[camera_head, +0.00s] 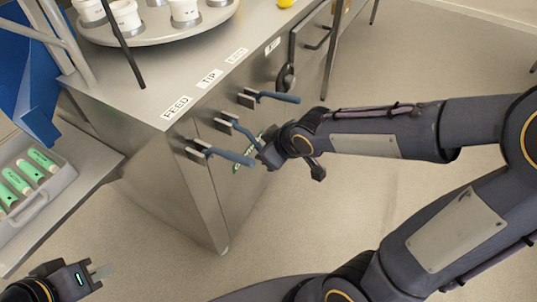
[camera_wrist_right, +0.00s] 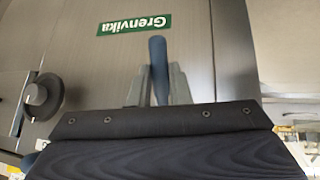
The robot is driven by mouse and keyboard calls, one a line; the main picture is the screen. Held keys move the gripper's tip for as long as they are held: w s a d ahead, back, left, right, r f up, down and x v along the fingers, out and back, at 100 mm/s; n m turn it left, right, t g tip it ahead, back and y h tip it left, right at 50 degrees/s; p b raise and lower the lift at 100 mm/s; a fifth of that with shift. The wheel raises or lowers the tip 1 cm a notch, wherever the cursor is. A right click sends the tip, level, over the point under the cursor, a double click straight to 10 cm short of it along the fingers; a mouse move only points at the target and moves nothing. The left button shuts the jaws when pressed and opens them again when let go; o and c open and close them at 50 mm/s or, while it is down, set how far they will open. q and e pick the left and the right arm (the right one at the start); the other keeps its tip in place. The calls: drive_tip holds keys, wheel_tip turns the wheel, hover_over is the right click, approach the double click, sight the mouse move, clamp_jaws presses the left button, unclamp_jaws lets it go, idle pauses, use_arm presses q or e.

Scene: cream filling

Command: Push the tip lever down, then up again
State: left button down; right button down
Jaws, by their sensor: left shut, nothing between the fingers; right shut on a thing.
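Three levers with blue handles stick out from the steel cabinet front in the head view. The tip lever (camera_head: 243,132) is the middle one, below the TIP label (camera_head: 209,78). Its handle slopes down more steeply than the other two. My right gripper (camera_head: 264,152) is shut on its outer end. In the right wrist view a blue handle (camera_wrist_right: 158,68) stands between the fingers of my right gripper (camera_wrist_right: 160,85). My left gripper (camera_head: 103,271) is shut and empty at the bottom left, far from the levers.
The feed lever (camera_head: 222,154) is close beside my right gripper; the third lever (camera_head: 270,96) is behind. A black knob (camera_head: 285,78) is farther back. A round turntable (camera_head: 150,36) carries white cups. A grey tray (camera_head: 62,180) with green-labelled tubes stands left.

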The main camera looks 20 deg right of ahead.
drive_tip(key=shift+f+t, duration=0.25)
drive_tip(key=shift+t, duration=0.05)
drive_tip(key=c, duration=1.3)
unclamp_jaws()
drive_tip(key=shift+w+a, duration=0.1)
drive_tip(key=shift+c, duration=0.2)
drive_tip(key=shift+r, duration=0.1)
drive_tip(key=shift+s+r, duration=0.2)
drive_tip(key=shift+r, duration=0.15)
drive_tip(key=p+v, duration=0.3)
drive_tip(key=v, duration=0.4)
drive_tip(key=shift+d, duration=0.2)
